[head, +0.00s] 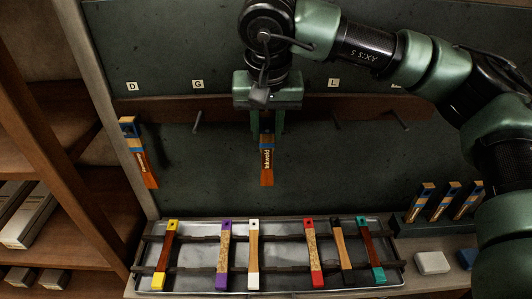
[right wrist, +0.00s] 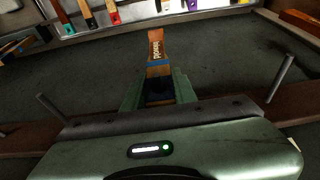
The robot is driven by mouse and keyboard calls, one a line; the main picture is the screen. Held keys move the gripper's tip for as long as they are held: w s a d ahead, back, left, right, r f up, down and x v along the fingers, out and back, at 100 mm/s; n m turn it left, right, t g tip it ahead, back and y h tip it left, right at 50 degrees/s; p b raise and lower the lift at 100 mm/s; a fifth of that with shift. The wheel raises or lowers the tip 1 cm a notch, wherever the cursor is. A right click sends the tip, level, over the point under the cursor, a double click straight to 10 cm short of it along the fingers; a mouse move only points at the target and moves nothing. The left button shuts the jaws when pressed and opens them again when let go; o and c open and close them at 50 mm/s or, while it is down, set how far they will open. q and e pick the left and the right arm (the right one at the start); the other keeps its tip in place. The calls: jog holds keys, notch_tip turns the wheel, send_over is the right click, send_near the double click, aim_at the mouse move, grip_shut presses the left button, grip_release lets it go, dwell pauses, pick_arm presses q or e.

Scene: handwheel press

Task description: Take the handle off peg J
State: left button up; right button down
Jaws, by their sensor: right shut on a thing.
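A wooden handle (head: 267,166) with a blue band and printed lettering hangs down from my right gripper (head: 267,120) in front of the dark green board. My right gripper is shut on its upper end. In the right wrist view the handle (right wrist: 156,48) points away from between the green fingers (right wrist: 158,90). The gripper and arm cover the place between labels G and L, so peg J and its label are hidden. I cannot tell whether the handle is still around a peg. My left gripper is not in view.
A similar handle (head: 140,155) hangs under label D (head: 132,86). Bare pegs stick out below G (head: 198,120) and L (head: 335,119), and farther right (head: 400,121). A metal tray (head: 190,284) with several handles lies below. A rack (head: 413,231) holds three handles.

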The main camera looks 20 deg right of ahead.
jog(key=s+a+b, duration=0.2)
jog(key=s, duration=0.4)
jog(key=shift+s, duration=0.4)
dwell(0.9)
jog(key=shift+r, duration=0.1)
